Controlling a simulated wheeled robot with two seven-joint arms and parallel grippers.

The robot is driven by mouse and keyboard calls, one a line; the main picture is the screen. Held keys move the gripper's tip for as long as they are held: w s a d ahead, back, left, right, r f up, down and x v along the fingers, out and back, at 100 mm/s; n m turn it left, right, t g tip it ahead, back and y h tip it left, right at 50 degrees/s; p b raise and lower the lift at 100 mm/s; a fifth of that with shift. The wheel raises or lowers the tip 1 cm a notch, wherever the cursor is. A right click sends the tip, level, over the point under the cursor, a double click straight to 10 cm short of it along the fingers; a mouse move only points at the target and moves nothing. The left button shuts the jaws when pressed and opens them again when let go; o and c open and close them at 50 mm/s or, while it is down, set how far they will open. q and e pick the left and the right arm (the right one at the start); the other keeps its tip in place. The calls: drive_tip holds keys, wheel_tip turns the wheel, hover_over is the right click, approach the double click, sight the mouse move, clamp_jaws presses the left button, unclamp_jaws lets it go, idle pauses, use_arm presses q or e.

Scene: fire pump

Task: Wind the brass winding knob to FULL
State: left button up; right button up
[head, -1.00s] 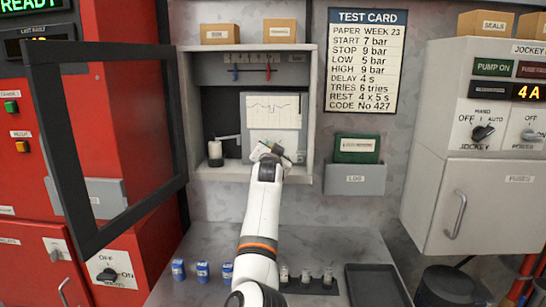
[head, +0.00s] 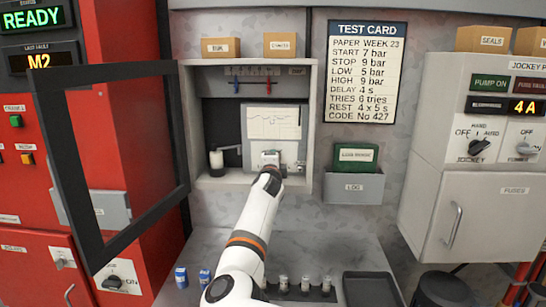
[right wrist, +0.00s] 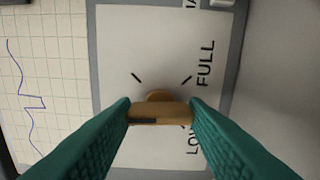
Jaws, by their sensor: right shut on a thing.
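The brass winding knob (right wrist: 159,97) shows in the right wrist view on a pale plate with black tick marks. Its cross bar lies across the picture, with a dark mark near its left part. The word FULL (right wrist: 205,63) stands to the right, with a partly hidden LOW label below it. My right gripper (right wrist: 160,113) has its green fingers on both ends of the bar, shut on the knob. In the head view my right gripper (head: 270,162) is at the lower part of the chart recorder (head: 273,122) in the open cabinet, hiding the knob. My left gripper is not in view.
The cabinet's dark-framed door (head: 110,160) stands open on the left. A small white-and-black device (head: 216,160) stands on the cabinet floor left of the recorder. A log holder (head: 353,187) hangs to the right. A black tray (head: 370,288) and small bottles are on the counter below.

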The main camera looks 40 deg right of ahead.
drive_tip(key=shift+m+p, duration=0.75)
drive_tip(key=shift+m, duration=0.95)
drive_tip(key=shift+f, duration=0.1)
drive_tip(key=o, duration=1)
